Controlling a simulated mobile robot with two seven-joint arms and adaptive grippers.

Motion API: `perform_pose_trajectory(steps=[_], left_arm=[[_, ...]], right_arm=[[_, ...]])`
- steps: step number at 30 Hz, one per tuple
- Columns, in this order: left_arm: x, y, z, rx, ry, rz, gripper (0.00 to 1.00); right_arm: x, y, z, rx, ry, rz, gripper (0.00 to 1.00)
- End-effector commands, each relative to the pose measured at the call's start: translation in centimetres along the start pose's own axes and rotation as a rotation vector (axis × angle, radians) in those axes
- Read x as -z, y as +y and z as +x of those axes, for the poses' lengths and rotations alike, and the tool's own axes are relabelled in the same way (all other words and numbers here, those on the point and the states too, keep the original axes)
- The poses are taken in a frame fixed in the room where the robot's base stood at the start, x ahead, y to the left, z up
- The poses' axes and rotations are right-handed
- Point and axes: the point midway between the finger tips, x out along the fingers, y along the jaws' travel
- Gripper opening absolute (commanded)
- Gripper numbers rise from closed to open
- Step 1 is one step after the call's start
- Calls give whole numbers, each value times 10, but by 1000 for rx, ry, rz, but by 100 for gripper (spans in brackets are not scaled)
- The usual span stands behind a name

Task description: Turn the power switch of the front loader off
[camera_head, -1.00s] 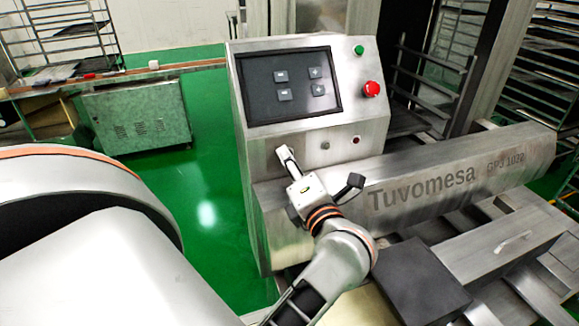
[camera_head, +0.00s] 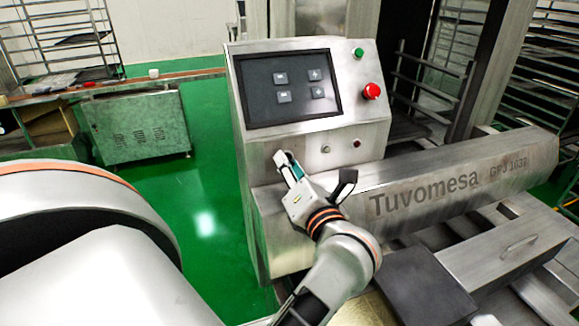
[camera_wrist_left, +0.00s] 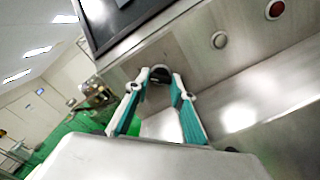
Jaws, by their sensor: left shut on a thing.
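The front loader is the steel machine marked Tuvomesa (camera_head: 425,192), with a sloped control panel at its left end. Its dark round power switch (camera_wrist_left: 160,73) shows in the left wrist view, low on the panel face below the screen. My left gripper (camera_head: 283,158) reaches this spot from the front; in the left wrist view its two fingertips (camera_wrist_left: 160,84) lie on either side of the switch and are shut on it. In the head view the gripper hides the switch. Its exact turn angle cannot be made out. My right gripper is not in view.
On the panel are a screen (camera_head: 287,87), a green button (camera_head: 359,51) and a red emergency stop (camera_head: 371,91). A small red light (camera_head: 357,143) sits right of the gripper. Open green floor (camera_head: 205,215) lies left; racks stand behind.

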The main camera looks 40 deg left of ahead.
Motion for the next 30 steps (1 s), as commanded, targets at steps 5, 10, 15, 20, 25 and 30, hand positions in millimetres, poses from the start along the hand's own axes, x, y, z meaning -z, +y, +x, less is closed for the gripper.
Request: perform_pose_trajectory(steps=[5,10,15,20,25,30], left_arm=[[-1,1,0,-1,-1,-2,29],[0,1,0,-1,0,-1,40],[0,0,0,-1,0,0,40],[0,0,0,-1,0,0,40],[-1,1,0,-1,0,17,40],[-2,3,0,-1,0,145,40]], right_arm=[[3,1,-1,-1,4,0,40],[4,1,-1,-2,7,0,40],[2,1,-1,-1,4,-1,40],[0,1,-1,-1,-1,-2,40],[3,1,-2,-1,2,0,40],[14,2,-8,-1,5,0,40]])
